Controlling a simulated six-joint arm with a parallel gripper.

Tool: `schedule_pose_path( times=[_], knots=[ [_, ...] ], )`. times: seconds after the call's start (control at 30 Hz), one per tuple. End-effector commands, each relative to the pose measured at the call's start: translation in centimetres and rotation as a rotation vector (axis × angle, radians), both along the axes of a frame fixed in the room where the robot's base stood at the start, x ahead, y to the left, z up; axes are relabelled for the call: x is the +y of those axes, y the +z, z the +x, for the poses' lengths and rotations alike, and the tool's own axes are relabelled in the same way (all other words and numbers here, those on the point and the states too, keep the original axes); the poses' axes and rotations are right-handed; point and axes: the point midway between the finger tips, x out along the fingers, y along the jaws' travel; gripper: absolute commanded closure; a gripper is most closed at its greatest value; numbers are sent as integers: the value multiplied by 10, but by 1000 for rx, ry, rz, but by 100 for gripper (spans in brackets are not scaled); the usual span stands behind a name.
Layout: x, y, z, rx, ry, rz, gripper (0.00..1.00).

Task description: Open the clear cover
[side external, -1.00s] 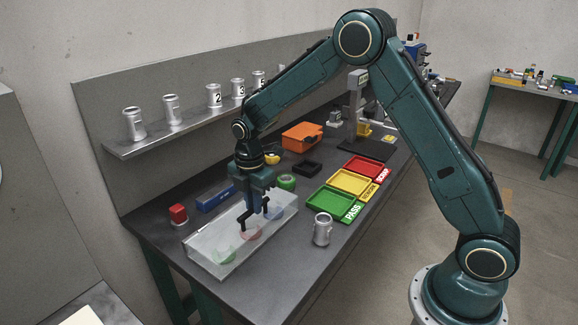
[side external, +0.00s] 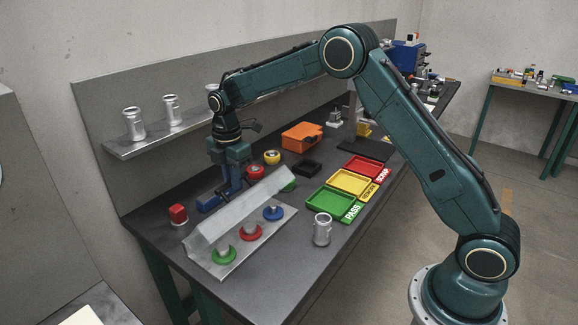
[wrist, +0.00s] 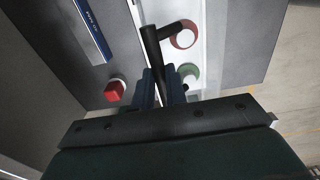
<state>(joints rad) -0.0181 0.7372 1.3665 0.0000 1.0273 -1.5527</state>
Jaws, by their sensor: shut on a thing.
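The clear cover (side external: 240,208) stands swung up and tilted along the back edge of the pale tray (side external: 205,262). On the tray the green ring piece (side external: 224,255), red ring piece (side external: 250,232) and blue ring piece (side external: 273,213) show uncovered in the side view. My gripper (side external: 230,193) is behind the raised cover, shut on its dark handle (wrist: 152,48). The exact finger contact is partly hidden by the cover in the side view. The wrist view shows my blue fingers at the handle, with the red ring piece (wrist: 184,36) and green ring piece (wrist: 189,72) beyond.
A red block (side external: 178,212) and a blue bar (side external: 208,202) lie behind the tray. A metal cup (side external: 322,229) stands right of it, near the green PASS tray (side external: 331,203). The shelf (side external: 150,143) with metal cups is behind my arm.

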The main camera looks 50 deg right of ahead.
Motion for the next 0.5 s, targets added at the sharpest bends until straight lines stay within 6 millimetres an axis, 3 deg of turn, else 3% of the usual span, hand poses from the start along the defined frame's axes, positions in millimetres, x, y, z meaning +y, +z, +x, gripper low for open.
schedule_pose_path(
  times=[0.5],
  knots=[
    [0, -11, 54, 14, 0, 0, 100]
  ],
)
